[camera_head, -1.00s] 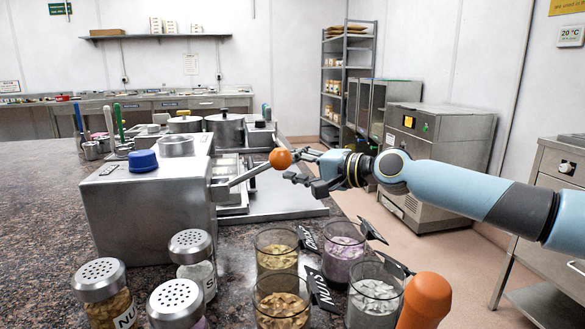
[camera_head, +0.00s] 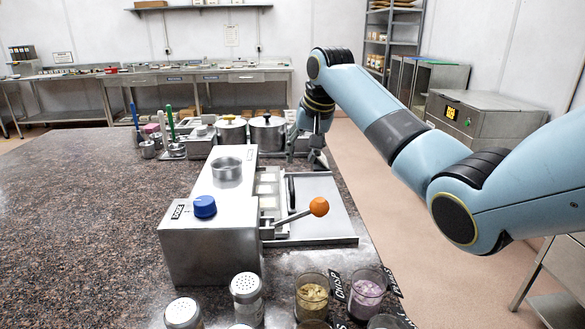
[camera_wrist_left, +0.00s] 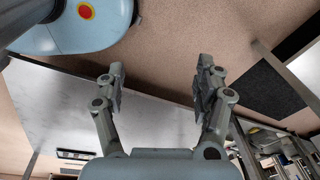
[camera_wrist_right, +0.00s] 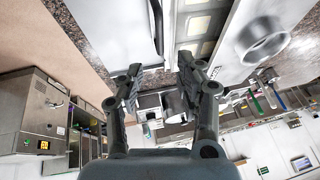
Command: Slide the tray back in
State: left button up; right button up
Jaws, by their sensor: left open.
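A silver tray with pale square cells (camera_head: 268,190) sits against the right side of the steel machine (camera_head: 215,240). It also shows in the right wrist view (camera_wrist_right: 200,22). A black handle bar (camera_head: 291,190) runs along its right edge, above a bare metal plate (camera_head: 325,210). My right gripper (camera_head: 318,160) points down near the far end of the plate, beyond the handle and apart from it. Its fingers are parted and empty in the right wrist view (camera_wrist_right: 158,72). My left gripper (camera_wrist_left: 160,75) is open and empty in its wrist view, and outside the head view.
A lever with an orange ball (camera_head: 319,206) sticks out right from the machine's near end. A blue knob (camera_head: 205,206) is on top. Two lidded pots (camera_head: 267,132) stand behind. Shakers (camera_head: 246,290) and glass jars (camera_head: 312,294) stand in front. The counter left is clear.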

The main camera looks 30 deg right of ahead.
aim_at(292, 183)
jog(key=x, duration=0.9)
jog(key=shift+f+b, duration=0.15)
jog(key=shift+b, duration=0.2)
jog(key=shift+w+f, duration=0.3)
jog(key=shift+f, duration=0.3)
pick_arm(q)
jog(key=shift+s+f, duration=0.5)
jog(key=shift+s, duration=0.1)
pick_arm(e)
jog(key=shift+c, duration=0.4)
grip_shut()
